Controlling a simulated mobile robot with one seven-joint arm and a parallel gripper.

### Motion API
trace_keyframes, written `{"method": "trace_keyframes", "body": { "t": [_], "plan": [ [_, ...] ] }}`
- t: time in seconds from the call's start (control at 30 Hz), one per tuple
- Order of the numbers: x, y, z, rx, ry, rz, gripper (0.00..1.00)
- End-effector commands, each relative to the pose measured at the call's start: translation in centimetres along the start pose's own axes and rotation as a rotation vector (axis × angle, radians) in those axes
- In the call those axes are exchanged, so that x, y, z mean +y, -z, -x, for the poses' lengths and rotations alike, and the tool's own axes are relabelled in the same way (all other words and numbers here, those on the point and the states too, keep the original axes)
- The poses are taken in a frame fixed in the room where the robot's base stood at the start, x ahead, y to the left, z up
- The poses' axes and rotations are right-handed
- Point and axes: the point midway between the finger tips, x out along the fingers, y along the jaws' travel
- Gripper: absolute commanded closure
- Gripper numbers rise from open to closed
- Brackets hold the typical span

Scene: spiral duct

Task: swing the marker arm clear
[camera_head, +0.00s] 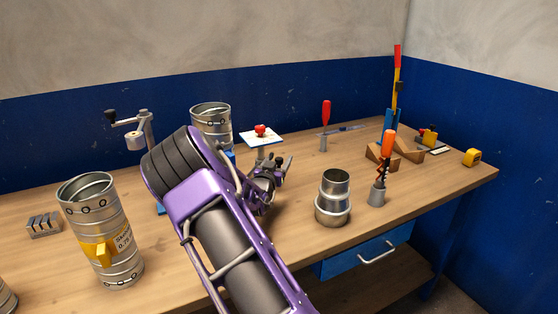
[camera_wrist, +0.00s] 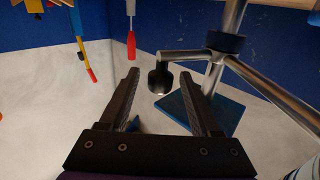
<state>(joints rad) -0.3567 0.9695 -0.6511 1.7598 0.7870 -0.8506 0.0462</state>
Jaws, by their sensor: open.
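My gripper (camera_wrist: 160,74) is open, with both dark fingers apart and nothing visibly held. In the wrist view, a metal post with a black collar (camera_wrist: 226,42) carries a short rod ending in a black knob (camera_wrist: 158,80). The knob appears between my fingertips; I cannot tell its depth or whether it touches them. A longer rod (camera_wrist: 285,95) runs right from the collar. In the head view my gripper (camera_head: 284,164) is partly hidden by my purple arm. A post with a side arm and black knob (camera_head: 111,116) stands at left. I cannot tell which is the marker arm.
A labelled metal duct (camera_head: 100,250) stands front left, another duct (camera_head: 211,125) behind my arm. A white plate with a red object (camera_head: 260,131) is close behind my gripper. A stepped metal fitting (camera_head: 333,200) and an orange-handled tool (camera_head: 386,150) stand to the right.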

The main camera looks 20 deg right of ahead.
Motion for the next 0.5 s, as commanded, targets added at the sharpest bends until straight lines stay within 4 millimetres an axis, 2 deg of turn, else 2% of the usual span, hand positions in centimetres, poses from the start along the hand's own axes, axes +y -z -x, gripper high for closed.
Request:
{"method": "trace_keyframes", "body": {
  "t": [0.13, 0.4, 0.5],
  "plan": [
    [0.01, 0.00, 0.01, 0.000, 0.000, 0.000, 0.36],
    [0.02, 0.00, 0.03, 0.000, 0.000, 0.000, 0.85],
    [0.01, 0.00, 0.04, 0.000, 0.000, -0.001, 1.00]
  ]
}}
